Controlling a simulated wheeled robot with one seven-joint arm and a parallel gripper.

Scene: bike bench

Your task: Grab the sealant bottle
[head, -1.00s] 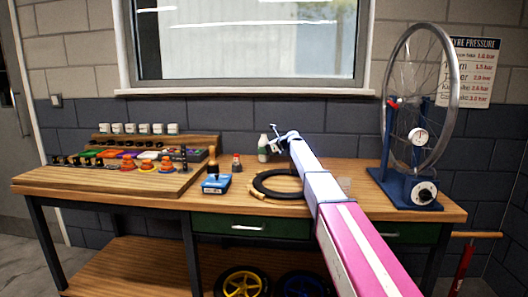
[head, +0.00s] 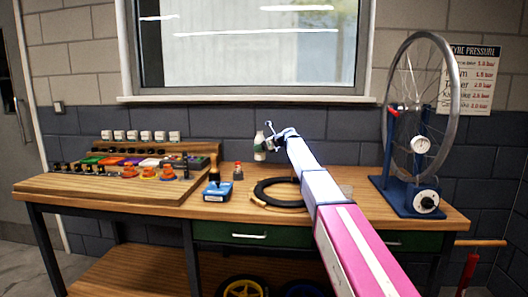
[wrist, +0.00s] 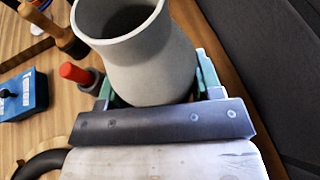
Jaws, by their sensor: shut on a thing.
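In the head view my gripper (head: 268,144) is at the bottle's right side. The bottle appears slightly above the bench top, near upright.
A black tyre ring (head: 272,193) lies in front. The wheel truing stand (head: 408,192) is at the right, and a wooden tiered rack (head: 110,185) at the left. The wall is close behind.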

